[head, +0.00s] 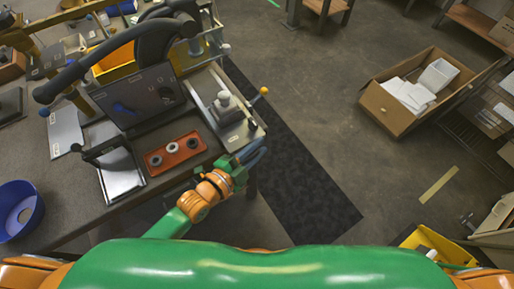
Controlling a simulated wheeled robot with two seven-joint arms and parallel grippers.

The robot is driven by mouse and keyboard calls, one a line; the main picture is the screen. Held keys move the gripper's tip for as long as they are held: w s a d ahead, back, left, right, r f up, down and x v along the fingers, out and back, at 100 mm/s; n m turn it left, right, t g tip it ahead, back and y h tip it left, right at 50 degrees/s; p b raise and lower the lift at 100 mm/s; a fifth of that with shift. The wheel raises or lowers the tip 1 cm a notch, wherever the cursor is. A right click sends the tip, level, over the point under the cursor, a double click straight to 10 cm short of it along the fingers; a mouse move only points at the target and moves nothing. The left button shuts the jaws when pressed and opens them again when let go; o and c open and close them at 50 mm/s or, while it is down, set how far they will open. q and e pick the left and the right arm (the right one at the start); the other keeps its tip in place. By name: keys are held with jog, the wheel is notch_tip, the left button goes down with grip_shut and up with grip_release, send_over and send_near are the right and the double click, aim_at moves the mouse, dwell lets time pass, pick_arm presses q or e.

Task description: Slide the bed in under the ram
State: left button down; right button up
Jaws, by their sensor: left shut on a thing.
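The bed (234,131) is a pale flat plate at the right edge of the workbench, with a white-grey lamp part (225,103) standing upright on it. The ram cannot be made out clearly; the machine frame (196,46) stands behind the bed's far end. My right gripper is not in view.
A red tray (160,160) with several round parts lies left of the bed. Left of it are a black-and-silver plate (121,180) and a blue bowl (22,228). A dark upright panel (120,88) stands behind. Open floor with a dark mat (310,205) lies right of the bench.

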aim_at(246, 141)
pick_arm(q)
jog(key=shift+s+f, duration=0.2)
jog(key=shift+f, duration=0.25)
dwell(0.5)
jog(key=shift+w+a+f, duration=0.1)
jog(key=shift+w+a, duration=0.05)
jog(key=shift+w, duration=0.05)
jog(key=shift+w+a+r+b, duration=0.1)
jog(key=shift+w+a+b, duration=0.3)
jog(key=shift+w, duration=0.25)
jog(key=shift+w+a+r+b, duration=0.1)
jog(key=shift+w+a+b, duration=0.3)
jog(key=shift+w, duration=0.2)
jog(key=shift+w+a, duration=0.2)
jog(key=shift+w, duration=0.05)
jog(key=c, duration=0.9)
grip_release()
jog(key=shift+d, duration=0.1)
jog(key=shift+o, duration=0.2)
jog(key=shift+w, duration=0.2)
jog(key=shift+r, duration=0.1)
jog(key=shift+s, duration=0.1)
